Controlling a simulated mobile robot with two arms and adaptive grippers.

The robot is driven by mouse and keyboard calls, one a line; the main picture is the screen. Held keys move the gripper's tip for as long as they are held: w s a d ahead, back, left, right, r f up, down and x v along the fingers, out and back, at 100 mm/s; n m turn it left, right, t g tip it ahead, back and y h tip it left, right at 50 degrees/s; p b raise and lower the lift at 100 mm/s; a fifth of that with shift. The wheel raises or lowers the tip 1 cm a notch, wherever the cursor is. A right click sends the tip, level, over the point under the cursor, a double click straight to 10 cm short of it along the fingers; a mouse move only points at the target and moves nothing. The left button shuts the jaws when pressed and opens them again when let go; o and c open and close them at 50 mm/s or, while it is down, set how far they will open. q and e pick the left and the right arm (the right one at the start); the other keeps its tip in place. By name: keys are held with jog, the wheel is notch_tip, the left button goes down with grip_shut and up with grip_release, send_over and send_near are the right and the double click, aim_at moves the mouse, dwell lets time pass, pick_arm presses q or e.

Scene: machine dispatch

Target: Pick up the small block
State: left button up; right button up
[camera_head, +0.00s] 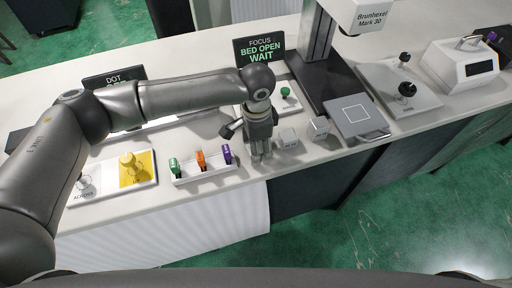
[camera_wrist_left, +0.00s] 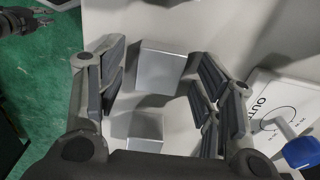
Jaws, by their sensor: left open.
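My left gripper (camera_head: 261,152) points down over the counter in the head view, to the right of a tray of coloured items. It is open. A small silvery-grey block (camera_head: 288,138) stands just right of it, and a second similar block (camera_head: 319,127) stands further right. In the left wrist view one block (camera_wrist_left: 160,68) lies between the spread fingers of the left gripper (camera_wrist_left: 160,85), with space on both sides. Another block (camera_wrist_left: 145,130) is closer to the palm, partly cut off by the gripper body. What seems to be my right gripper (camera_wrist_left: 35,22) shows small at the upper left.
A white tray (camera_head: 205,176) with green, orange and purple items stands left of the gripper. A machine with a flat grey plate (camera_head: 355,115) stands right of the blocks. A panel marked OUT (camera_wrist_left: 285,105) with a blue-tipped lever is beside the fingers. The counter's front edge is close.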

pick_arm(q)
jog(key=c, duration=1.1)
jog(key=shift+c, duration=0.2)
pick_arm(e)
jog(key=shift+s, duration=0.6)
pick_arm(q)
jog(key=shift+r, duration=0.1)
